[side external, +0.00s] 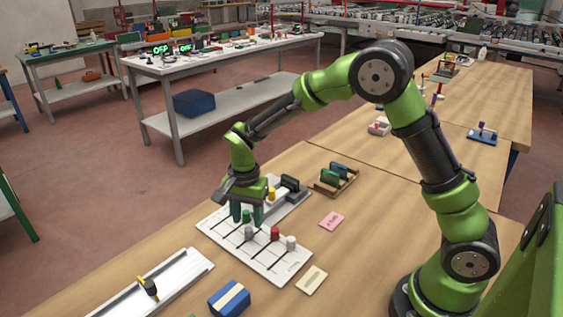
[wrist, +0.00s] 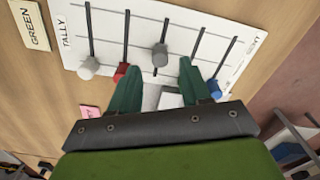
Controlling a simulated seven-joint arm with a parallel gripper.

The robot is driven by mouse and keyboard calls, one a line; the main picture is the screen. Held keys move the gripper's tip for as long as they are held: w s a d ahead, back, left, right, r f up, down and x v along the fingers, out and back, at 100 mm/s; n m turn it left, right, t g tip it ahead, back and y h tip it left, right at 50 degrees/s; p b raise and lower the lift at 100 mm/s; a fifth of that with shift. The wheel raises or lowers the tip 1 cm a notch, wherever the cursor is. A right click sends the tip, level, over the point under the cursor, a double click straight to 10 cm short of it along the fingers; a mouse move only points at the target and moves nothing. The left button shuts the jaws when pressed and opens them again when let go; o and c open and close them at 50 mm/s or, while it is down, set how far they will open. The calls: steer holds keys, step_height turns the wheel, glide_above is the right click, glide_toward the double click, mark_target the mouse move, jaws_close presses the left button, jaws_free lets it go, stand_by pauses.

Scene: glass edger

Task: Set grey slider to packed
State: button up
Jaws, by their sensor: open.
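The white slider board (side external: 222,231) lies on the wooden table with several dark slots; in the wrist view (wrist: 140,22) it reads TALLY at one end. The grey slider knob (side external: 249,233) sits partway along the middle slot, away from the line of other knobs; it also shows in the wrist view (wrist: 160,55). My gripper (side external: 247,216) is open above the board, with its green fingers pointing down. In the wrist view (wrist: 160,78) the grey knob appears between and just beyond the fingertips, with nothing held. I cannot read a "packed" label.
A red knob (side external: 275,233) and a whitish knob (side external: 291,243) are beside the grey one. A blue knob (wrist: 215,88) shows near the right finger. A pink card (side external: 331,221), cream card (side external: 311,280), blue block (side external: 229,299) and white rail (side external: 180,276) lie around the board.

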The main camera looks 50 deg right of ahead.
mark_target(248, 228)
step_height(248, 228, up, 13)
stand_by(0.5)
steer(key=s+d+r+n+t, duration=0.1)
steer(key=s+r+n+t, duration=0.1)
steer(key=s, duration=0.4)
steer(key=s+d+r+n+t+y, duration=0.1)
steer(key=s+n+t, duration=0.1)
steer(key=s+n, duration=0.2)
steer(key=s+d+r+n+t+y, duration=0.1)
steer(key=s+r+n+t, duration=0.1)
steer(key=s, duration=0.8)
steer(key=shift+d+r+n+t, duration=0.35)
steer(key=shift+n+t, duration=0.25)
steer(key=shift+n, duration=0.2)
stand_by(0.4)
